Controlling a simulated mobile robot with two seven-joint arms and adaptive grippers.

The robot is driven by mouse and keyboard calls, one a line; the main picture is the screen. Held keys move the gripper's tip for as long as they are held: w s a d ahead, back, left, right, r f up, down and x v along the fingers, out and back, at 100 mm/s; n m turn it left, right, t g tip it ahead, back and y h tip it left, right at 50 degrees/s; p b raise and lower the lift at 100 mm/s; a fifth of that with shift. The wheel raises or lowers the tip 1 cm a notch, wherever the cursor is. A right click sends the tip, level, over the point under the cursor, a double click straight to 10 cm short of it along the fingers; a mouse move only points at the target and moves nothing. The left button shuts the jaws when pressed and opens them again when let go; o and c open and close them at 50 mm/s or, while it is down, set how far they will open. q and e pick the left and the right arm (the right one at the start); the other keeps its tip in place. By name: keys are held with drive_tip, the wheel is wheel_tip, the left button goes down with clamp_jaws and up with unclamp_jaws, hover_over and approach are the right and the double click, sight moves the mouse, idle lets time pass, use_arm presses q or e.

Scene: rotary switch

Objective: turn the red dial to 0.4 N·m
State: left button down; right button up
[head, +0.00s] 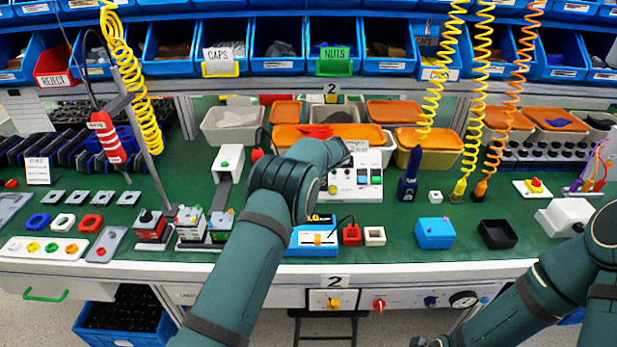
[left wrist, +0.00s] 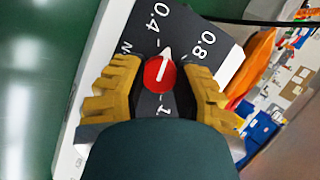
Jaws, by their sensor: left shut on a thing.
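The red dial (left wrist: 160,74) shows in the left wrist view on a dark scale panel (left wrist: 225,63) of a white housing. The printed marks 0.4 and 0.8 are readable, and other marks are partly covered. The dial's white pointer aims just to the right of the 0.4 tick, between 0.4 and 0.8. My left gripper (left wrist: 161,82) is shut on the dial, with one yellow finger on each side. In the head view my left arm reaches over the bench and hides its gripper and the dial. My right arm shows at lower right, and its gripper is not clearly seen.
A white box with buttons (head: 369,188) stands beside the end of my left arm. A blue box (head: 435,232) and a black tray (head: 497,234) lie on the green bench to its right. Coiled yellow cords (head: 481,90) hang nearby. Orange-lidded bins (head: 396,111) stand behind.

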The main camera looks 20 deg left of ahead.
use_arm(q)
drive_tip(key=shift+a+n+g+h, duration=0.2)
drive_tip(key=shift+n+h, duration=0.15)
drive_tip(key=shift+n, duration=0.65)
drive_tip(key=shift+a+n+g+h, duration=0.1)
drive_tip(key=shift+n+g+h, duration=0.2)
drive_tip(key=shift+n, duration=0.7)
drive_tip(key=shift+d+f, duration=0.1)
drive_tip(key=c, duration=0.6)
unclamp_jaws()
drive_tip(key=shift+d+r, duration=0.1)
drive_tip(key=shift+r, duration=0.1)
drive_tip(key=v, duration=1.1)
drive_tip(key=shift+s+r, duration=0.25)
drive_tip(key=shift+r, duration=0.05)
drive_tip(key=shift+r, duration=0.1)
